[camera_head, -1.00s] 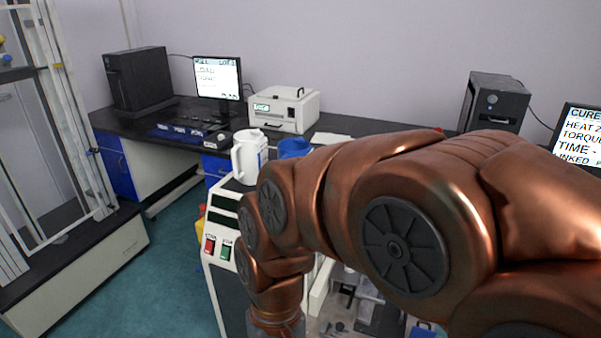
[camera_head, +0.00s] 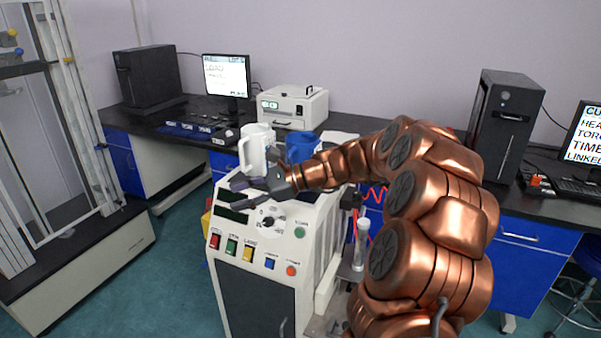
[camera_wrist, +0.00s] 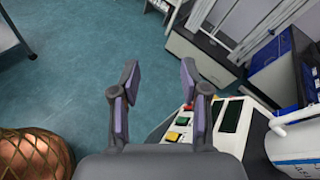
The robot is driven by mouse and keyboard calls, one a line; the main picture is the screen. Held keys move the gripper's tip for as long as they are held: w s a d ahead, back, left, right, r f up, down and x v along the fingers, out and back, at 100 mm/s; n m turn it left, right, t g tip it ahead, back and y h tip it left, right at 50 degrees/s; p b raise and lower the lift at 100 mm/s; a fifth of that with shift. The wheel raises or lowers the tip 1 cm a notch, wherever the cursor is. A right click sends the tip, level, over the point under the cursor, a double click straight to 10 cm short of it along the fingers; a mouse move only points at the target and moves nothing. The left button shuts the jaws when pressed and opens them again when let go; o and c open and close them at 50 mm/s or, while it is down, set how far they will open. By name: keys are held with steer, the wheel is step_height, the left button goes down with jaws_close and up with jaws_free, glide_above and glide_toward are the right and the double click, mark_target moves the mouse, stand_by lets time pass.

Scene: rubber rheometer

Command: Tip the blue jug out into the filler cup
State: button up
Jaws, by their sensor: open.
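The blue jug (camera_head: 302,147) stands upright on top of the cream rheometer cabinet, to the right of a white jug (camera_head: 257,146). Its lower part is hidden by my arm. My gripper (camera_head: 246,194) is open and empty, in front of the white jug and to the left of the blue jug. In the wrist view its two fingers (camera_wrist: 159,82) are spread over bare floor. The white jug shows cut off at the right edge of the wrist view (camera_wrist: 296,142). I cannot make out a filler cup for certain.
The cream cabinet (camera_head: 276,250) has coloured buttons and a knob on its front. A clear upright cylinder (camera_head: 362,245) stands at its right. A white box instrument (camera_head: 292,105) and monitor (camera_head: 226,78) are on the bench behind. Open floor lies to the left.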

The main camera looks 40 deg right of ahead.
steer(key=w+d+m+t, duration=0.3)
steer(key=w+d+m, duration=0.1)
steer(key=d, duration=0.7)
steer(key=m+t+h+b, duration=0.1)
steer(key=m+t+h, duration=0.2)
steer(key=m+t, duration=0.25)
glide_toward(290, 163)
steer(key=w, duration=0.3)
steer(key=shift+g, duration=0.45)
steer(key=shift+a+r+p+x, duration=0.15)
steer(key=shift+p+x, duration=0.2)
steer(key=shift+x, duration=1.6)
steer(key=shift+a+r+p+x, duration=0.15)
steer(key=shift+p+x, duration=0.2)
steer(key=shift+x, duration=1.65)
steer(key=shift+s, duration=0.2)
jaws_close()
